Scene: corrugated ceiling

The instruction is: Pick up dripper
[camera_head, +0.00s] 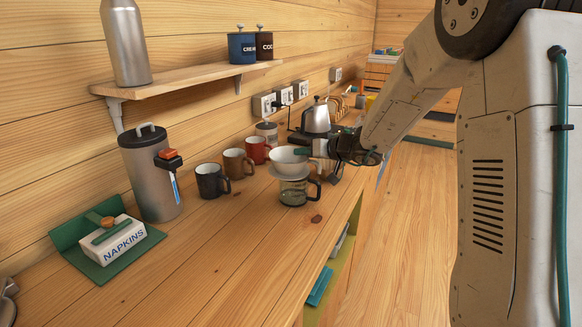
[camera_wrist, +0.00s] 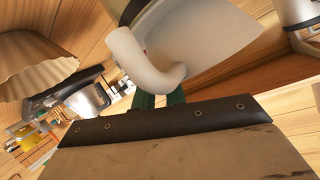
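The white dripper (camera_head: 288,160) sits on top of a clear glass vessel with a dark handle (camera_head: 293,190) on the counter. My gripper (camera_head: 303,152) is at the dripper's right side, with its green fingers close to the rim. In the wrist view the dripper's white body (camera_wrist: 205,45) and its curved handle (camera_wrist: 145,62) fill the upper middle. My green gripper fingers (camera_wrist: 160,98) are right at the handle and partly hidden behind it. I cannot tell whether they are closed on it.
Black (camera_head: 211,181), brown (camera_head: 238,164) and red (camera_head: 257,150) mugs stand left of the dripper. A metal kettle (camera_head: 316,118) is behind it. A tall grey dispenser (camera_head: 153,180) and a napkin holder (camera_head: 110,240) are farther left. The front counter is mostly clear.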

